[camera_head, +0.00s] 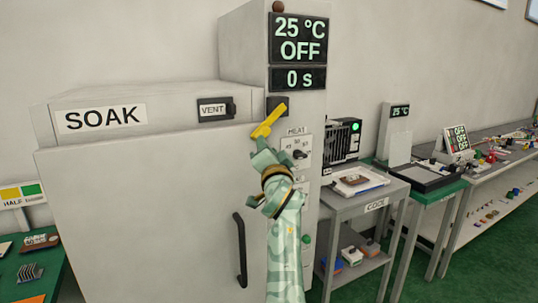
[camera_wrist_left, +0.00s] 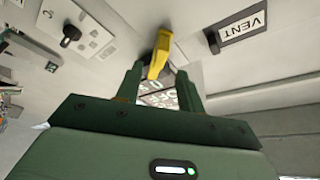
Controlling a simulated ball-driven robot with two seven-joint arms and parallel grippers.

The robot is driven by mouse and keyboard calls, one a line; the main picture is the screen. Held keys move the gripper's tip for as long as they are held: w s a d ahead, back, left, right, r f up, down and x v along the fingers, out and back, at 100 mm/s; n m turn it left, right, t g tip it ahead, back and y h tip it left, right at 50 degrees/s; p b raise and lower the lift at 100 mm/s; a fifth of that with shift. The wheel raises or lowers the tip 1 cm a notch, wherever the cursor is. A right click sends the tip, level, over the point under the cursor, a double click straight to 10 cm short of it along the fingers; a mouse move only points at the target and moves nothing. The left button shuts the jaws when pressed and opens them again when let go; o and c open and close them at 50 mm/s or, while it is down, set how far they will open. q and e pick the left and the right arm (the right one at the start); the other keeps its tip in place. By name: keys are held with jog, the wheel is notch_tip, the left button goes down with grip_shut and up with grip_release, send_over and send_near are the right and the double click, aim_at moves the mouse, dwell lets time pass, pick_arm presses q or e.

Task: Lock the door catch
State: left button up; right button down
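The door catch is a yellow lever (camera_head: 268,122) on a dark mount (camera_head: 278,103) at the upper right edge of the SOAK chamber's door (camera_head: 150,220). The lever slants from its mount down to the left. My left gripper (camera_head: 262,149) is just below the lever's lower end in the head view. In the left wrist view the two fingers of the gripper (camera_wrist_left: 160,90) are apart, and the yellow lever (camera_wrist_left: 160,55) shows between and beyond their tips. I cannot tell whether a finger touches it. My right gripper is not in view.
A black door handle (camera_head: 240,250) is left of my arm. A VENT slider (camera_head: 216,110) is left of the catch, and a HEAT knob panel (camera_head: 297,153) is right of it. The display (camera_head: 299,38) reads 25 °C, OFF. A cart (camera_head: 362,190) stands to the right.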

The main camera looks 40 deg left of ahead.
pick_arm(q)
jog(key=shift+v, duration=2.05)
